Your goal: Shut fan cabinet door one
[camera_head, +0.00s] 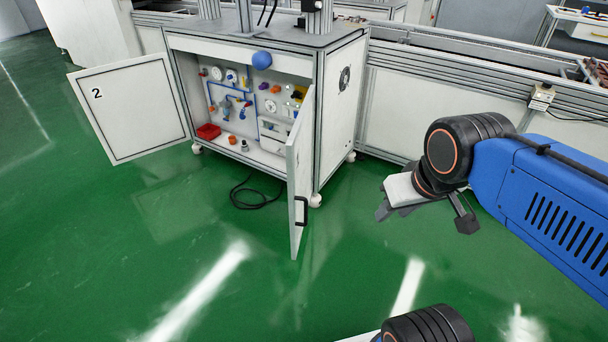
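The fan cabinet (343,105) is a white, aluminium-framed box with a round fan grille on its right side wall. Its right-hand door (300,170) stands open, swung out toward me and seen nearly edge-on. A dark handle (301,211) sits low near its free edge. No number shows on this door from here. The left-hand door (132,108), marked 2, also stands wide open to the left. My gripper (425,217) is to the right of the right-hand door, apart from it, over the floor. Its fingers look spread, with nothing between them.
Inside the cabinet are blue pipes, gauges and a red bin (208,131). A black cable (253,192) lies on the floor before the opening. A conveyor (450,85) runs along the back right. The green floor in front is clear.

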